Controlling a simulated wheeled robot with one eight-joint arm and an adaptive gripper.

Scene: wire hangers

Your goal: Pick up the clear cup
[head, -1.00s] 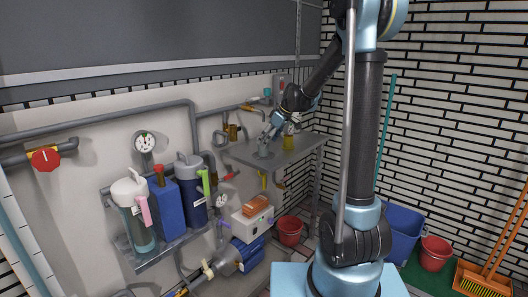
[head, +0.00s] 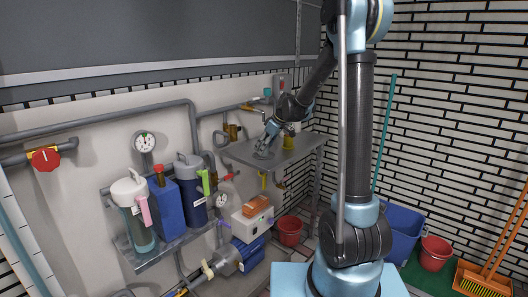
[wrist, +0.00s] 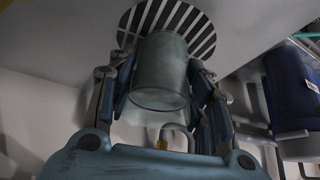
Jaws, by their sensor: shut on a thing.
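The clear cup (wrist: 160,72) is a greyish see-through cylinder in the middle of the wrist view. My gripper (wrist: 163,88) is shut on it, with blue and grey fingers on both sides. A round black-and-white striped disc (wrist: 203,45) lies behind the cup on a pale grey surface. In the head view my gripper (head: 267,142) points down over the grey shelf (head: 300,152). The cup is too small there to make out clearly, and I cannot tell whether it touches the shelf.
A yellow item (head: 289,142) stands just right of my gripper on the shelf. A dark blue container (wrist: 290,92) shows at right in the wrist view. Pipes run along the wall.

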